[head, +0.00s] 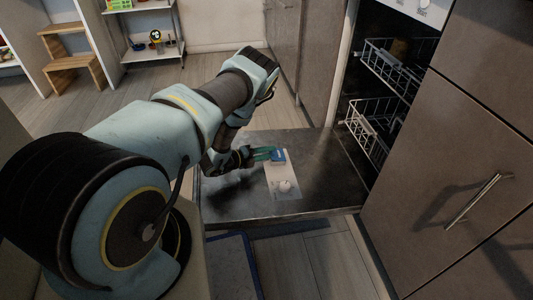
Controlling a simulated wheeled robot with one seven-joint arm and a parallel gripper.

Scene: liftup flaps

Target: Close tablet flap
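The dishwasher door (235,200) is lowered flat, with its dark inner face up. A pale dispenser panel (282,171) is set in it, with a round white knob or cap (285,187) on its near part. A small blue piece (279,155) is at the panel's far end; I cannot tell whether it is the tablet flap or a tablet. My gripper (269,154) is low over the door, its teal fingertips beside the blue piece on its left. Contact and the finger gap are too small to make out.
Two wire racks, an upper one (395,68) and a lower one (366,136), are in the open dishwasher at right. A brown cabinet front with a handle (473,201) stands right of the door. Shelves (146,50) and a wooden step stool (70,62) are far left.

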